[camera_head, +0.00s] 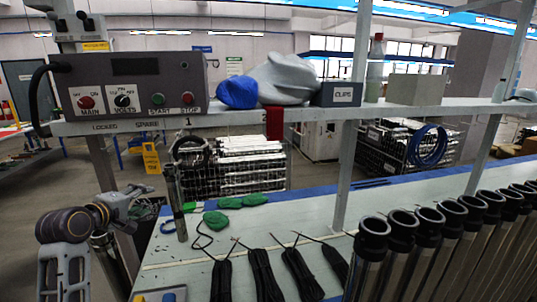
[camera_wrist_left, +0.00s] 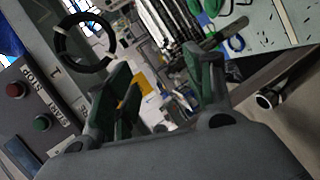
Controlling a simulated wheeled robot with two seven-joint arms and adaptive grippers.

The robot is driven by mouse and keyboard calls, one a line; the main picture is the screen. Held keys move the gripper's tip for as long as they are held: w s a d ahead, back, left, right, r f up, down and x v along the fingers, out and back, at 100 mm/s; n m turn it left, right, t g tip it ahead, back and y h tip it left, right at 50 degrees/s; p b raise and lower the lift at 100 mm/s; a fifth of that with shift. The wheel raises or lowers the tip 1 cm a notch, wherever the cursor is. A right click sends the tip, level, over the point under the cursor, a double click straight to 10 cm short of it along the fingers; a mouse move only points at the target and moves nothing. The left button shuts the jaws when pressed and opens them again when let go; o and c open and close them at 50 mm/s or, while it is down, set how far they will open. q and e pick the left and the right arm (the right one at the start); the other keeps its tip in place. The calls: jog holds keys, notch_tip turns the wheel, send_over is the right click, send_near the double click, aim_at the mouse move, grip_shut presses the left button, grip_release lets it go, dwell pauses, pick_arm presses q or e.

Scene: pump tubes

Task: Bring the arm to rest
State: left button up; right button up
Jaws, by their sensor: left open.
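My left arm (camera_head: 62,240) comes in at the lower left of the head view. My left gripper (camera_head: 145,203) is beside the left end of the workbench, below the control box. In the left wrist view the two green-padded fingers of the gripper (camera_wrist_left: 162,85) are spread apart with nothing between them. My right gripper is not in view.
The grey control box (camera_head: 130,85) sits on a shelf (camera_head: 300,112) above the bench (camera_head: 185,265). Black cable bundles (camera_head: 262,275) lie in front, and several tubes (camera_head: 440,245) fill the right.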

pick_arm(q)
jog(key=s+d+f+m+g, duration=0.2)
jog(key=s+d+f+m, duration=0.15)
jog(key=f, duration=0.35)
jog(key=s+d+f+m+g, duration=0.1)
jog(key=s+d+f+m, duration=0.1)
jog(key=s+f, duration=0.35)
jog(key=s+d+f+m+g, duration=0.2)
jog(key=d+f, duration=0.1)
jog(key=f, duration=0.5)
jog(key=s+d+f+m+g+y, duration=0.1)
jog(key=s+d+f+m+g, duration=0.25)
jog(key=s+f, duration=0.45)
jog(key=s+d+f+m+g+y, duration=0.15)
jog(key=s+d+f+m, duration=0.3)
jog(key=s, duration=0.75)
jog(key=s+f+m+g, duration=0.1)
jog(key=s+f+g, duration=0.15)
jog(key=f, duration=3.15)
jog(key=s+a+f, duration=0.2)
jog(key=s+f, duration=0.7)
jog(key=s, duration=0.2)
jog(key=s+a+f, duration=0.2)
jog(key=s+f, duration=0.8)
jog(key=s, duration=0.1)
jog(key=shift+s+a+h, duration=0.3)
jog(key=shift+a+h, duration=0.05)
jog(key=shift+a, duration=0.05)
